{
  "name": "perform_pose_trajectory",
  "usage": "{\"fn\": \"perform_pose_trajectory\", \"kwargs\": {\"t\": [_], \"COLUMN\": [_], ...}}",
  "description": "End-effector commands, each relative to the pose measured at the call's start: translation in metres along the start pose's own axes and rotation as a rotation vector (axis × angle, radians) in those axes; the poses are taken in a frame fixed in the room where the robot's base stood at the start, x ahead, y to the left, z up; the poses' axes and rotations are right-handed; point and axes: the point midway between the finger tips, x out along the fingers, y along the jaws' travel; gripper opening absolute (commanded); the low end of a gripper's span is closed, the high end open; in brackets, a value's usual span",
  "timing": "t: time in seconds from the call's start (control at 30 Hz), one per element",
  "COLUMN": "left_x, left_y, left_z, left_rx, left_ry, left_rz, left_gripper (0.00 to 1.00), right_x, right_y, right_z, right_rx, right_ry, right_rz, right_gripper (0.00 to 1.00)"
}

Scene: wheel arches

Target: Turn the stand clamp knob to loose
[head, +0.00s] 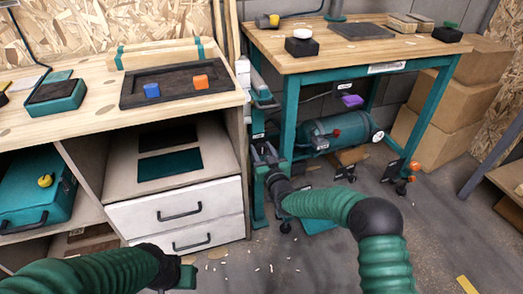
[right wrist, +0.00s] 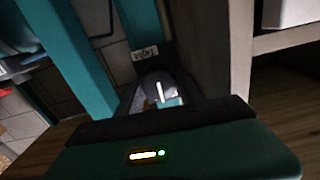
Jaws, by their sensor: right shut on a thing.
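My right gripper (head: 265,156) is beside the left front leg of the teal workbench, at the gap next to the drawer cabinet. It is shut on a small part, mostly hidden by the gripper itself. In the right wrist view a grey rounded piece with a white line (right wrist: 167,90), which looks like the clamp knob, shows just beyond the gripper body. A small white label (right wrist: 145,52) sits above it; I cannot read it surely. My left gripper (head: 176,278) is low at the bottom edge in front of the drawers, its fingertips unclear.
The teal workbench (head: 375,68) stands at the right with a teal tank (head: 338,128) below. The white drawers (head: 180,208) stand close left of my right gripper. A dark tray (head: 178,90) holds blue and orange blocks. Small white bits lie on the floor.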

Motion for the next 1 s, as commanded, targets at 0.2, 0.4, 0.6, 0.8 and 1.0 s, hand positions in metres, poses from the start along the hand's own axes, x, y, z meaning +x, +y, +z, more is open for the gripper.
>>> {"fn": "perform_pose_trajectory", "kwargs": {"t": [0.2,0.4,0.6,0.8,1.0], "left_x": [-0.012,-0.012,-0.011,-0.011,-0.013], "left_y": [0.0,0.0,0.0,0.0,0.0], "left_z": [-0.003,-0.003,-0.003,-0.003,-0.003], "left_rx": [0.0,0.0,0.0,0.0,0.0], "left_ry": [0.0,0.0,0.0,0.0,0.0], "left_rz": [0.0,0.0,0.0,0.0,0.0], "left_gripper": [0.36,0.36,0.36,0.36,0.36], "right_x": [0.0,0.0,0.0,0.0,-0.002], "right_y": [0.0,0.001,0.001,0.001,0.001], "right_z": [-0.002,0.001,0.001,0.001,0.0], "right_rx": [0.121,0.181,0.18,0.18,0.179], "right_ry": [-0.002,-0.002,-0.002,-0.001,-0.001], "right_rz": [0.0,0.0,0.0,0.0,0.0], "right_gripper": [0.03,0.03,0.51,0.62,0.62]}}
